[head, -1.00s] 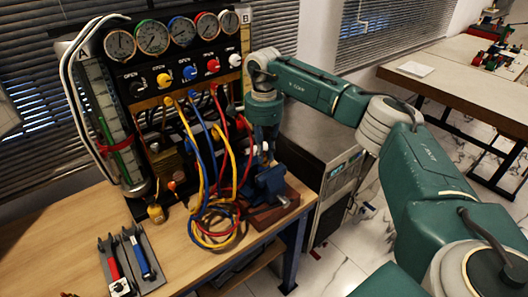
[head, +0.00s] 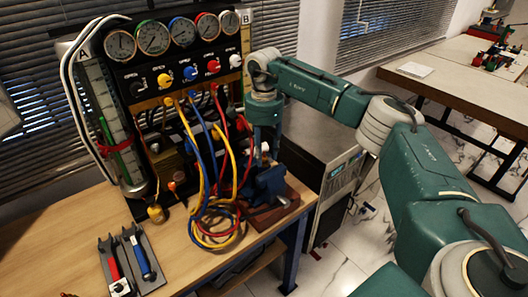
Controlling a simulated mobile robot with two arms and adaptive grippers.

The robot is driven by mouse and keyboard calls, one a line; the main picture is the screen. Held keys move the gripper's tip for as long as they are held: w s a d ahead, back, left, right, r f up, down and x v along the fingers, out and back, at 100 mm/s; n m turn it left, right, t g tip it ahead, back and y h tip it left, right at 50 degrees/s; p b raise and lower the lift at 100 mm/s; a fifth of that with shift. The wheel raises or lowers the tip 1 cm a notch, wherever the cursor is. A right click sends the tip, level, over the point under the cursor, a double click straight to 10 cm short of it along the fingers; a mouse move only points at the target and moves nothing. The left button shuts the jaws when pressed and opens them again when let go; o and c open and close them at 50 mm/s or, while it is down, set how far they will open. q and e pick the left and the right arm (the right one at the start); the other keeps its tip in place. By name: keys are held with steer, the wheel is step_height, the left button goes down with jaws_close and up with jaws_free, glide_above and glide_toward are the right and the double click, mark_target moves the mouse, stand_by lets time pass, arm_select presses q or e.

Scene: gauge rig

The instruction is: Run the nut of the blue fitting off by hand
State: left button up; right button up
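The blue hose (head: 206,165) hangs from the gauge panel (head: 186,79) below the blue valve knob (head: 190,73), among the yellow and red hoses. I cannot pick out the blue fitting or its nut for sure. My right gripper (head: 264,151) points down at the right side of the rig, just above the blue vise (head: 270,181). Its fingertips are small and dark here, so I cannot tell whether they are open or shut, or touch anything. My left gripper is out of view.
Red and blue handled tools lie in a grey holder (head: 133,262) at the front left of the wooden bench (head: 60,240). Looped hoses crowd the space left of the vise. The bench's left part is clear.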

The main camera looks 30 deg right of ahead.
step_height(320, 180, up, 12)
stand_by(0.6)
stand_by(0.5)
